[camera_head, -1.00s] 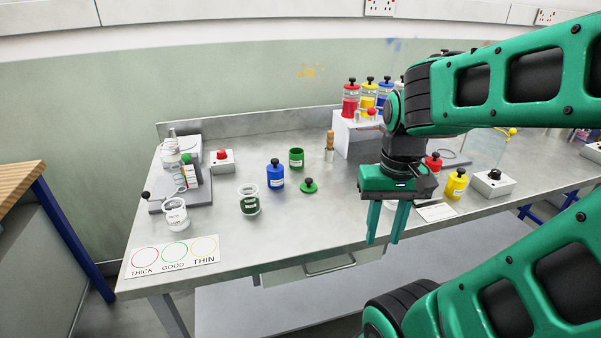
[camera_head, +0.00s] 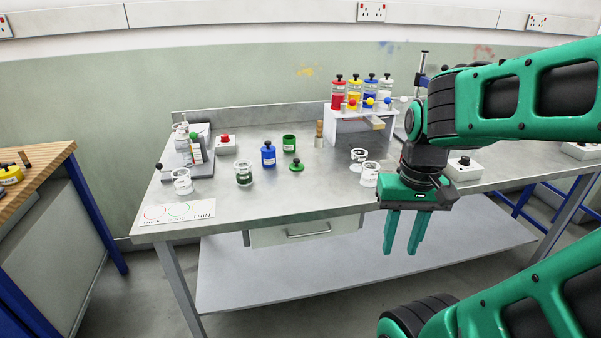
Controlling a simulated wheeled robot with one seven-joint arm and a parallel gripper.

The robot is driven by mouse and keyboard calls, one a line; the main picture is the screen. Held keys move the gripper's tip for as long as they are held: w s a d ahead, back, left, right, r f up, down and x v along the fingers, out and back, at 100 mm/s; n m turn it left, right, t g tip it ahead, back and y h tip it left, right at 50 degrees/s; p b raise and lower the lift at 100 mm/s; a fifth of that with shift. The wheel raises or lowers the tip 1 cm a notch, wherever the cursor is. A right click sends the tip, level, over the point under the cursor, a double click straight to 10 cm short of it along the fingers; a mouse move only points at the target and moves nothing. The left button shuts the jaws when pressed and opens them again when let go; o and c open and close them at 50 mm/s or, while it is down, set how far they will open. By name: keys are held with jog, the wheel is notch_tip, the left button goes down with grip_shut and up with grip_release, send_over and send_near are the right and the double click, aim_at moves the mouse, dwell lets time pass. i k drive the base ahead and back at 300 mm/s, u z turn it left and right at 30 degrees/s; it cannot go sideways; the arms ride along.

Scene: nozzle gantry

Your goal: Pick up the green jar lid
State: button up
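The green jar lid (camera_head: 296,166) lies on the metal bench, a small green disc with a dark knob on top. It sits just in front of the open green jar (camera_head: 289,144) and to the right of the blue jar (camera_head: 268,154). My gripper (camera_head: 404,250) hangs off the bench's front edge, to the right of the lid and nearer to me, well apart from it. Its two green fingers point down with a gap between them, and nothing is between them.
A glass jar with dark green contents (camera_head: 244,173) stands left of the lid. A brush (camera_head: 319,134) stands behind it to the right. A white rack (camera_head: 340,122) holds coloured bottles. The bench (camera_head: 280,197) is clear in front of the lid.

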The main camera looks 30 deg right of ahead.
aim_at(295, 167)
jog(key=z, duration=0.2)
jog(key=i, duration=1.1)
jog(key=u, duration=0.2)
